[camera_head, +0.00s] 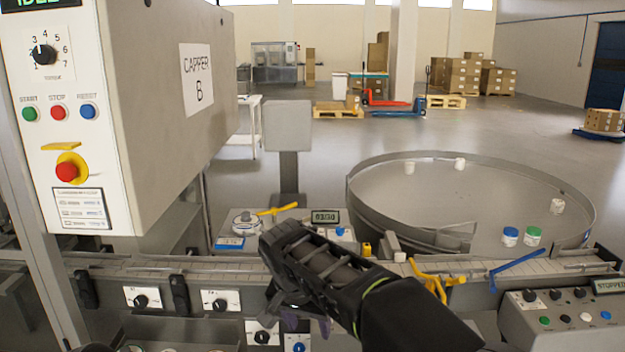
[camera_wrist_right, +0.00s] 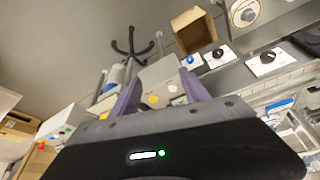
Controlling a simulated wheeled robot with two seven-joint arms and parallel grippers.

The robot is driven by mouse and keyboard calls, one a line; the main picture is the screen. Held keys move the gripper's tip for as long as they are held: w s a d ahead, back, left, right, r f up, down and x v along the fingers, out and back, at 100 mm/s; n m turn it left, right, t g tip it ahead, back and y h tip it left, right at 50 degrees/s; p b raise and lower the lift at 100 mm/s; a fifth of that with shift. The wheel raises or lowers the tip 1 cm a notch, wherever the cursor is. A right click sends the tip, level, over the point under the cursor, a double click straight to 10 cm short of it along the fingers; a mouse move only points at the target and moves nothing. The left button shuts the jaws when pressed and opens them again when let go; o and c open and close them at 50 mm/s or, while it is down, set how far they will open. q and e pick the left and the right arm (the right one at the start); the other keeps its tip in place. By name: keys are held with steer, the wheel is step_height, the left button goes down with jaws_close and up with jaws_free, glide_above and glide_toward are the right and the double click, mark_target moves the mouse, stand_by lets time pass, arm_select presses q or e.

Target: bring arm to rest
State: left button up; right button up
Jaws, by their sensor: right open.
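My right arm comes in from the lower right in the head view and reaches over the front of the conveyor (camera_head: 215,268). My right gripper (camera_head: 306,322) points down in front of the conveyor's control knobs. In the right wrist view my right gripper (camera_wrist_right: 160,90) shows two purple fingers spread apart, with nothing held between them. Its fingertips are partly hidden by the gripper body in the head view. My left gripper is not in view.
The capper machine (camera_head: 160,100) stands at the left with its control panel. A round turntable (camera_head: 400,205) at the right carries several small jars. A blue lever (camera_head: 518,268) and yellow clamp (camera_head: 432,280) stick out over the conveyor. An open cardboard box (camera_wrist_right: 194,32) shows in the wrist view.

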steer(key=s+d+f+n+g+y, duration=0.1)
steer(key=s+d+f, duration=0.15)
steer(key=f, duration=0.65)
steer(key=s+d+f+n+g+y, duration=0.1)
steer(key=s+d+f, duration=0.15)
steer(key=f, duration=0.75)
steer(key=s+d+f+g+y, duration=0.1)
steer(key=s+f, duration=0.2)
steer(key=f, duration=0.6)
steer(key=s+d+f+y, duration=0.1)
steer(key=s+f, duration=0.5)
steer(key=s, duration=0.5)
steer(key=s+d+f+y, duration=0.1)
steer(key=s+f, duration=0.5)
steer(key=s, duration=0.6)
steer(key=shift+f+y, duration=0.25)
steer(key=shift+y, duration=0.05)
